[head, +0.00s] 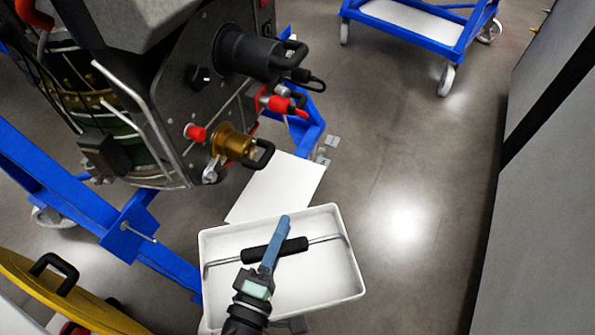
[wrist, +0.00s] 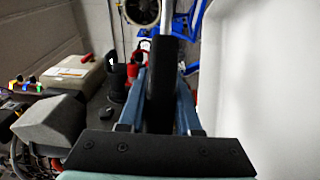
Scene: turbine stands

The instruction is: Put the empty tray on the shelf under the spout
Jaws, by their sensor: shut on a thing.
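The empty white tray (head: 335,277) is at the lower middle of the head view, with a metal bar handle and black grip (head: 292,247) across it. My gripper (head: 277,238) is shut on the black grip. In the wrist view the black grip (wrist: 161,85) stands between the fingers of my gripper (wrist: 160,105), and a white surface fills the right side, probably the tray. The white shelf (head: 285,188) is just beyond the tray, below a brass spout-like fitting (head: 230,142) on the turbine. The tray's far edge overlaps the shelf's near part in the picture; their height difference is unclear.
The dark turbine housing (head: 190,85) and its blue stand (head: 65,180) fill the left. A yellow round rim (head: 60,295) is at lower left. A blue wheeled cart (head: 415,25) stands at the back. A grey cabinet (head: 550,200) is at right; floor between is clear.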

